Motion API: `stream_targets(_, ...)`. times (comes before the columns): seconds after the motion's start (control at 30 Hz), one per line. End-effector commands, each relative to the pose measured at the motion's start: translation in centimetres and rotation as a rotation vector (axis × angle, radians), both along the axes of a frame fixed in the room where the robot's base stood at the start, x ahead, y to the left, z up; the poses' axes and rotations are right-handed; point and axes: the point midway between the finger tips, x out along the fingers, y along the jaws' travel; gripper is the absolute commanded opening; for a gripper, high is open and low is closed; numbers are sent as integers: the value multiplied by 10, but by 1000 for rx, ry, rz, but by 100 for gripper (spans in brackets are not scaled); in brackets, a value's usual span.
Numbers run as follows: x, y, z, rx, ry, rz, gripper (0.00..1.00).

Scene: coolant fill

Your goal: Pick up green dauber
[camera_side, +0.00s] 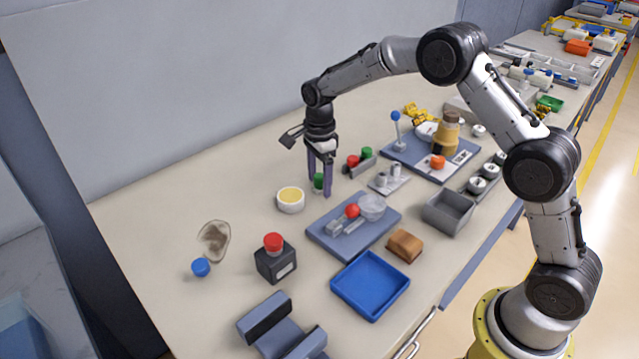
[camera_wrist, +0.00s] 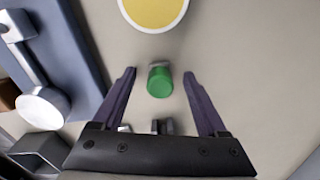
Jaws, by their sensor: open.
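The green dauber (camera_wrist: 160,81) stands on the bench between the two purple fingers of my gripper (camera_wrist: 160,78) in the wrist view, with a gap on each side. In the side view the green dauber (camera_side: 319,181) shows between the fingers of my gripper (camera_side: 321,190), which points down and is open. The lower part of the dauber is partly hidden there by a finger. Another green-topped piece (camera_side: 366,153) and a red-topped piece (camera_side: 352,161) stand in a grey holder behind and to the right.
A white dish with yellow content (camera_side: 290,200) stands close on the left of my gripper. A blue-grey tray (camera_side: 330,240) with a red ball tool lies in front. Bare bench lies behind the gripper.

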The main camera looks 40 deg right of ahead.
Motion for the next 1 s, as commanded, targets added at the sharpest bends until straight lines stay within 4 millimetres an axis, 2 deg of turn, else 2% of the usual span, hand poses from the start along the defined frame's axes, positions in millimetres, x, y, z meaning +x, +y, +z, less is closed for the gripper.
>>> stream_targets(0.27, 0, 0, -3, 0, -1, 0, 76)
stream_targets(0.6, 0, 0, -3, 0, -1, 0, 14)
stream_targets(0.7, 0, 0, -3, 0, -1, 0, 0)
stream_targets(1.0, 0, 0, -2, 0, -1, 0, 0)
